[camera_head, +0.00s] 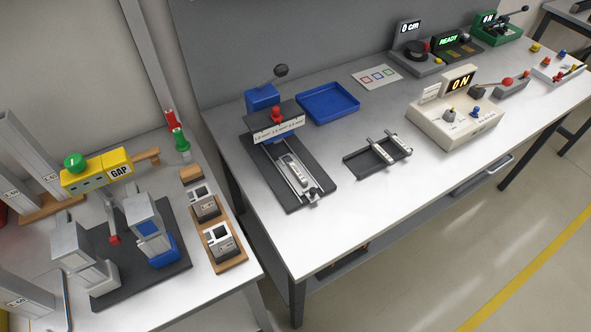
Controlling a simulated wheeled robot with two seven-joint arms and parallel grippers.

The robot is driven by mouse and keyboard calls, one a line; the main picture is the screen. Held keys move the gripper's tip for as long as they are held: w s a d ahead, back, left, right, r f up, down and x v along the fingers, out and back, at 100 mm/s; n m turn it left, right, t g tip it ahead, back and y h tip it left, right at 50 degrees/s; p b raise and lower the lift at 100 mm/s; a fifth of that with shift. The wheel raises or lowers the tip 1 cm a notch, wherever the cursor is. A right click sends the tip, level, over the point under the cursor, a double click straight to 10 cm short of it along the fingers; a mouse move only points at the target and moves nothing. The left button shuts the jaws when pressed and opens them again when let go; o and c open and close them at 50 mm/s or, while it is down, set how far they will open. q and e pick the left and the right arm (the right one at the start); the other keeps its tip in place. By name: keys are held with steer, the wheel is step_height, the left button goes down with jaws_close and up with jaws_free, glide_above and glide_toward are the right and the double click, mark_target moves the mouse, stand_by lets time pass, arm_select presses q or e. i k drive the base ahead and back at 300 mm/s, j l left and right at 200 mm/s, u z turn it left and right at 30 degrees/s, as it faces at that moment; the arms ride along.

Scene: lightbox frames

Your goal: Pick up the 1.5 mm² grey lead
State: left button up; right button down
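I cannot make out a lead that is clearly grey and marked 1.5 mm². A small dark rack (352,163) on the white table has a few pale grey, rod-like pieces (389,138) across it, too small to identify. Left of it stands a dark fixture (327,190) with a red knob (277,115) and a white label strip (279,130) that seems to list several mm² sizes. A pale metal slide (297,172) lies along the fixture. Neither of my grippers is in view.
A blue tray (328,117), looking empty, lies behind the rack. A beige tester (430,118) reading 0 N stands to the right. A side bench on the left carries a yellow GAP unit (118,170) and grey blocks (147,222). The white tabletop's front (350,210) is clear.

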mark_target(292, 165)
steer(key=k+l, duration=0.2)
steer(key=l, duration=0.2)
steer(key=k+l+z, duration=0.1)
steer(key=k+l, duration=0.35)
steer(key=l, duration=0.3)
